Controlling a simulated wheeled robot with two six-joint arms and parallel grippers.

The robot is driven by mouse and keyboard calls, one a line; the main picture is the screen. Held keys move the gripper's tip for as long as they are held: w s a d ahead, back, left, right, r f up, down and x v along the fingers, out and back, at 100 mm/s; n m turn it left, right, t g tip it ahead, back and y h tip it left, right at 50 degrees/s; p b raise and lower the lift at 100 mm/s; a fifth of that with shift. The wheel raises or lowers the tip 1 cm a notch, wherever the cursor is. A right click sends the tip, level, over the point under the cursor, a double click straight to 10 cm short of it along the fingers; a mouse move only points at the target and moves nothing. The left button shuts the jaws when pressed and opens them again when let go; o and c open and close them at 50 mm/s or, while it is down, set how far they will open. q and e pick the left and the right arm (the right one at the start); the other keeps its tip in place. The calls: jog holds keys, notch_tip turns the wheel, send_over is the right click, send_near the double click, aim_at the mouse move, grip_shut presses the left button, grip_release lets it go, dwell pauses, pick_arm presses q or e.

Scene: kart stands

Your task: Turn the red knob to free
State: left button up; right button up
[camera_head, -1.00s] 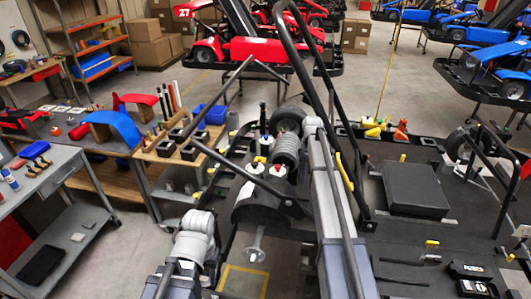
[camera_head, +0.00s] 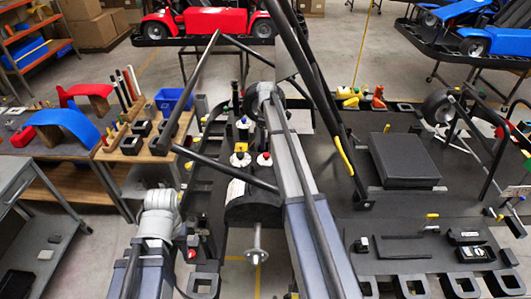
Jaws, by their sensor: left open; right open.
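The red knob (camera_head: 264,156) sits on a white round base on the dark kart stand, in the middle of the view. My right arm reaches up from the bottom of the view, passing close to the right of the red knob. Its grey joint is above and beyond the knob in the picture. My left arm is at the lower left, well short of the knob. I cannot make out the fingers of either gripper. The knob's pointer and markings are too small to read.
Black frame bars (camera_head: 312,100) cross over the stand near the knobs. A black box (camera_head: 404,158) lies to the right. A wooden bench (camera_head: 150,150) with a blue bin (camera_head: 174,101) stands at the left. Bare floor shows beyond the stand.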

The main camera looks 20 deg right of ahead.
aim_at(266, 154)
notch_tip(266, 154, down, 7)
jog(key=b, duration=0.6)
jog(key=shift+f+b, duration=0.2)
jog(key=shift+b, duration=0.15)
jog(key=shift+r, duration=0.1)
jog(key=shift+c, duration=0.3)
grip_shut()
